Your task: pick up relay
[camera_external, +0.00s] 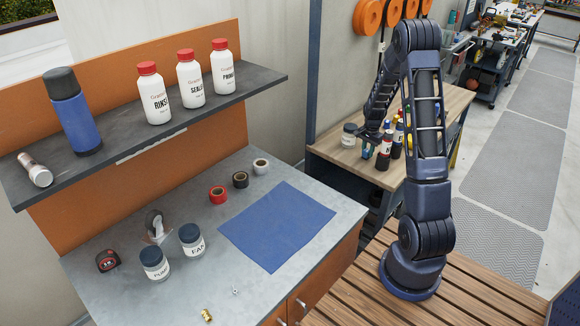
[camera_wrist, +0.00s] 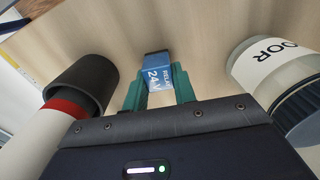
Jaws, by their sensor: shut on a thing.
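The relay (camera_wrist: 157,72) is a small blue block with white lettering that reads "24" and a dark end. In the wrist view it sits between the two green fingers of my gripper (camera_wrist: 160,86), which are shut on it. Pale wood shows behind it; I cannot tell whether it touches the wood. In the external view my gripper (camera_external: 368,142) is low at the wooden bench (camera_external: 328,150), between a jar and some bottles. The relay is small and partly hidden there.
A white bottle with a red band and black cap (camera_wrist: 78,95) is close on the left in the wrist view. A jar marked "OOR" (camera_wrist: 270,68) is close on the right. The grey counter (camera_external: 225,285) holds jars, tape rolls and a blue mat (camera_external: 277,226).

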